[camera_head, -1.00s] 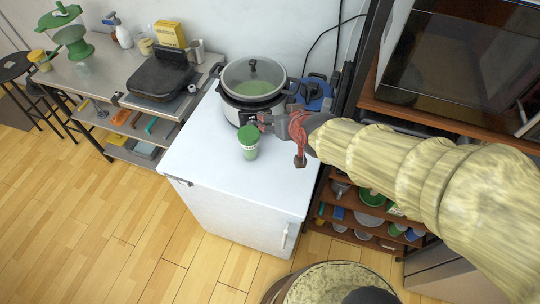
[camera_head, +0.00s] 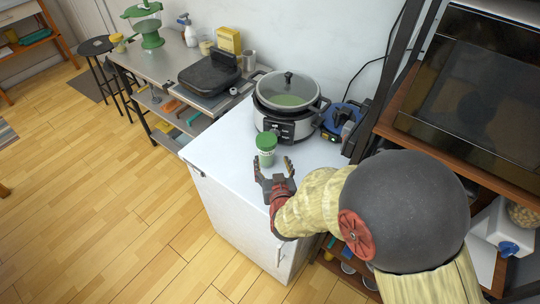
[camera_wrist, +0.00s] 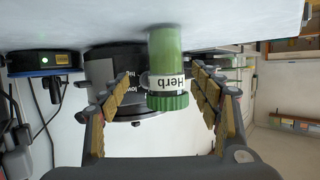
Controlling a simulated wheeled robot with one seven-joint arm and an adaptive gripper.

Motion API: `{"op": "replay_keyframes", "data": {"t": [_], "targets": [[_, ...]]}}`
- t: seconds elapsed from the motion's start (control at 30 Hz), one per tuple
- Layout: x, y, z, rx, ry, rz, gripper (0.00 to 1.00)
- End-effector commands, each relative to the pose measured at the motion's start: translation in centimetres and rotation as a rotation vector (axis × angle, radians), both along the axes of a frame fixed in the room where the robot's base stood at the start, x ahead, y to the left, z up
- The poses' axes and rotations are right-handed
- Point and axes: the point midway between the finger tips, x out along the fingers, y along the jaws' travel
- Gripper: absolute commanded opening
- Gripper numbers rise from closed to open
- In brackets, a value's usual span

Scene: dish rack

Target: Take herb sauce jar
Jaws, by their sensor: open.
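The herb sauce jar (camera_head: 266,150) is a small green jar with a green lid and a white label. It stands upright on the white cabinet top (camera_head: 222,142), in front of the cooker. In the wrist view the jar (camera_wrist: 166,60) appears upside down, with "Herb" on its label, and lies between my finger pads. My gripper (camera_head: 273,170) is open and empty, just on the near side of the jar. In the wrist view the gripper (camera_wrist: 162,95) has one finger on each side, with gaps to the jar.
A slow cooker (camera_head: 289,105) with a glass lid stands close behind the jar. A blue device (camera_head: 343,118) sits right of it. A black grill (camera_head: 209,72) is on the left counter. A dark shelf with an oven (camera_head: 480,90) rises at the right. The cabinet's left top is clear.

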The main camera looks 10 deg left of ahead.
Motion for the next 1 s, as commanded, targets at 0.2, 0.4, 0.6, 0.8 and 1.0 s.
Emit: {"op": "replay_keyframes", "data": {"t": [0.2, 0.4, 0.6, 0.8, 1.0], "targets": [[-0.3, 1.1, -1.8, -0.003, -0.041, 0.009, 0.63], [1.5, 1.8, -2.4, -0.002, -0.042, 0.007, 0.63], [2.9, 2.5, -2.6, -0.001, -0.041, 0.007, 0.63], [5.5, 3.6, -3.3, -0.002, -0.041, 0.007, 0.63], [6.3, 4.0, -3.4, -0.002, -0.040, 0.009, 0.63]]}}
